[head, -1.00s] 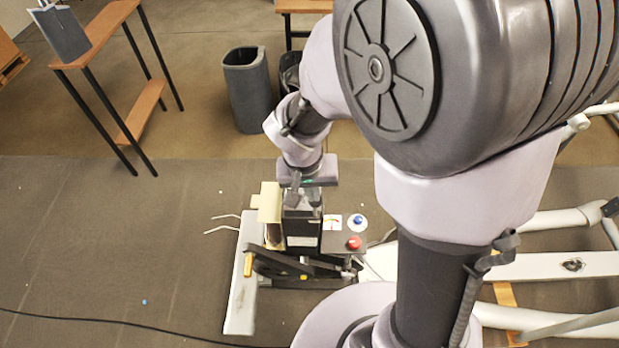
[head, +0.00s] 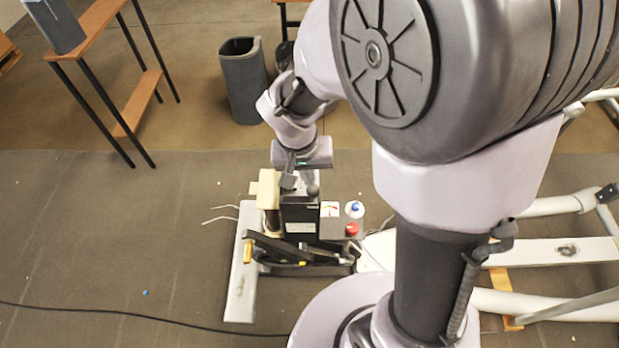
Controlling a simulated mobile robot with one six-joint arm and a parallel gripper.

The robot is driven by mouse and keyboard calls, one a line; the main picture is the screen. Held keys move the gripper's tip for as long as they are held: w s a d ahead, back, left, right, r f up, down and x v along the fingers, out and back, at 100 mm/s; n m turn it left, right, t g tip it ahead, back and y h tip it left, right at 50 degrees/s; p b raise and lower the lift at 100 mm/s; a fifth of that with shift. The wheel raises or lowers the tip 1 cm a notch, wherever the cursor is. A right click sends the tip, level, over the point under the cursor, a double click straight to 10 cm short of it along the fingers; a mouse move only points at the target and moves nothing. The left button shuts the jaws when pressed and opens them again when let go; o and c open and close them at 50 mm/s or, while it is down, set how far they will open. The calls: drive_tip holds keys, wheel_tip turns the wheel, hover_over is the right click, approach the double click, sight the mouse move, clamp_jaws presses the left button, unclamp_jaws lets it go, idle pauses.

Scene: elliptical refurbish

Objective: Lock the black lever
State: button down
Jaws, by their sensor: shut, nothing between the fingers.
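A black machine (head: 300,226) stands on the grey floor mat at the lower centre. A long black bar (head: 280,246), possibly the black lever, lies slightly slanted across its near side. A dark round-ended part (head: 313,191) shows at the machine's top, just below my gripper; I cannot tell whether it belongs to a lever. My gripper (head: 291,181) points down over the top of the machine, shut and empty. Its fingertips are small and partly merge with the dark parts, so contact cannot be told.
A red button (head: 352,229) and a blue button (head: 355,209) sit right of the gripper, beside a small gauge (head: 330,209). A cream block (head: 267,189) stands at the left. White frame tubes (head: 560,250) are at the right. A cable (head: 120,318) crosses the mat.

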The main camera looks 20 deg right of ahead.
wheel_tip(320, 180, up, 10)
drive_tip(key=s+a+p, duration=0.1)
drive_tip(key=p, duration=0.1)
drive_tip(key=shift+s+a, duration=0.15)
drive_tip(key=shift+a, duration=0.15)
drive_tip(key=shift+s, duration=0.1)
